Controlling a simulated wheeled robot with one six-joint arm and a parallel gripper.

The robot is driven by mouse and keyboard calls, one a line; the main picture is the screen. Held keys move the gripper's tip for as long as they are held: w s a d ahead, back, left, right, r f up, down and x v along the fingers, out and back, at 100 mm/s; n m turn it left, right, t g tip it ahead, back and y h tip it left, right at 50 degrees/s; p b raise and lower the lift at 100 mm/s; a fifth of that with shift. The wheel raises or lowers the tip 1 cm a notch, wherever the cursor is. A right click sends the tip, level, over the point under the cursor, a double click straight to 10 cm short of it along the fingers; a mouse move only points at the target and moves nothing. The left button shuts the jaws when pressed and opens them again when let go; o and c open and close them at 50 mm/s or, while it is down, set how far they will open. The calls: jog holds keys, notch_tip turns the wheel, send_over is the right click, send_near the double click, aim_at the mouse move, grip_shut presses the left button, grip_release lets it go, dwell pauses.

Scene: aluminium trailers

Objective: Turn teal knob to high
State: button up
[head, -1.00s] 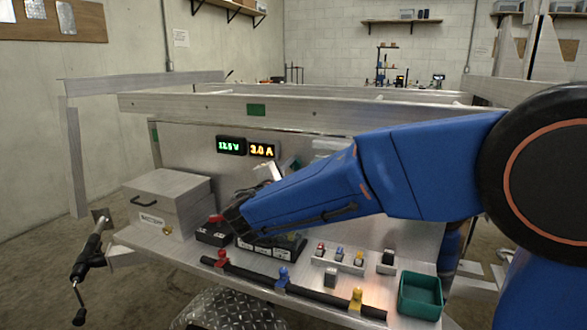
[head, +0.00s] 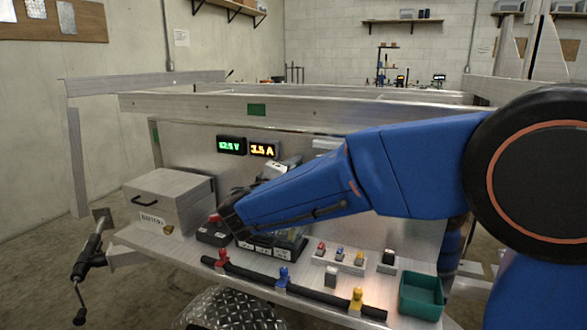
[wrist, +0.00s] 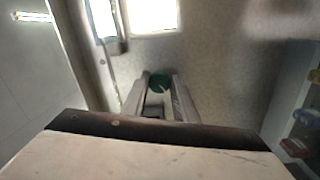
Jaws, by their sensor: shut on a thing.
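The teal knob (wrist: 159,81) is on the panel face and shows between my fingertips in the wrist view. My gripper (wrist: 158,92) is shut on it, one finger at each side. A pale line shows on the knob's face, but it is too small to read the setting. In the head view my gripper (head: 284,166) is at the panel below the lit displays, and I cannot make out the knob there. The green display (head: 230,145) seems to read 12.5 V, and the amber display (head: 263,150) about 3.5 A.
A metal battery box (head: 168,203) stands at the left of the shelf. A black cable with red, blue and yellow clamps (head: 283,277) lies along the front edge. A green bin (head: 421,296) is at the right. Small coloured parts stand in a holder (head: 339,260).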

dwell(0.4)
jog(key=o, duration=1.1)
jog(key=shift+c, duration=0.2)
jog(key=shift+s, duration=0.15)
jog(key=v, duration=1.7)
jog(key=shift+s+a+f, duration=0.1)
jog(key=shift+s, duration=0.1)
